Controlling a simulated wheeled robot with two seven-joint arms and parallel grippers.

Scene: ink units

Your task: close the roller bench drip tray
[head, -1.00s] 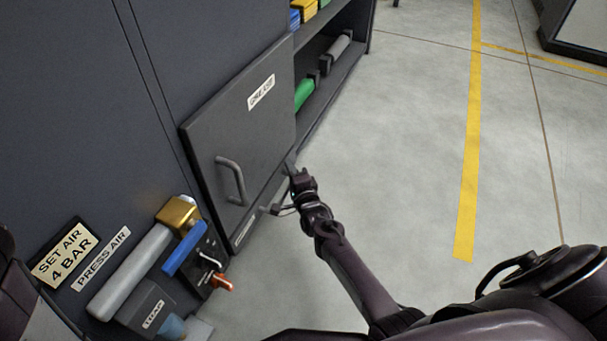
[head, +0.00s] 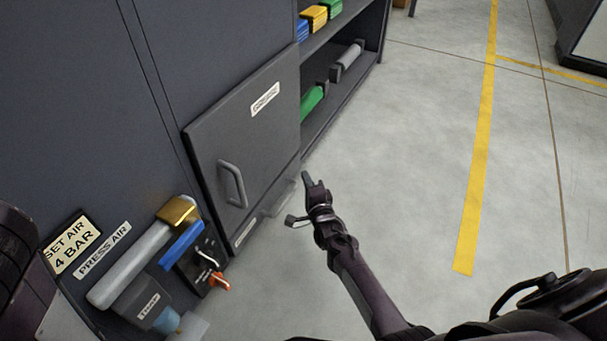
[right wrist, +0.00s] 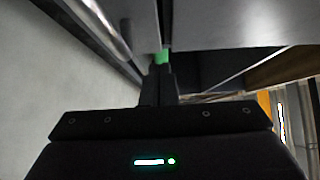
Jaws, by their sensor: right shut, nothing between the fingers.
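My right gripper (head: 307,180) is shut and empty, low beside the bottom right corner of the grey cabinet door (head: 245,135). It looks just clear of the cabinet, over the floor. A low grey bar-like part (head: 279,198) shows under the door, next to a small label strip (head: 244,233); I cannot tell surely whether it is the drip tray's front. In the right wrist view the closed fingers (right wrist: 158,88) point at a gap under a grey panel (right wrist: 225,33), with a green patch (right wrist: 162,57) at their tips. My left gripper is not in view.
An open shelf right of the door holds a green roller (head: 312,103) and a grey roller (head: 347,58). The floor (head: 420,170) to the right is clear.

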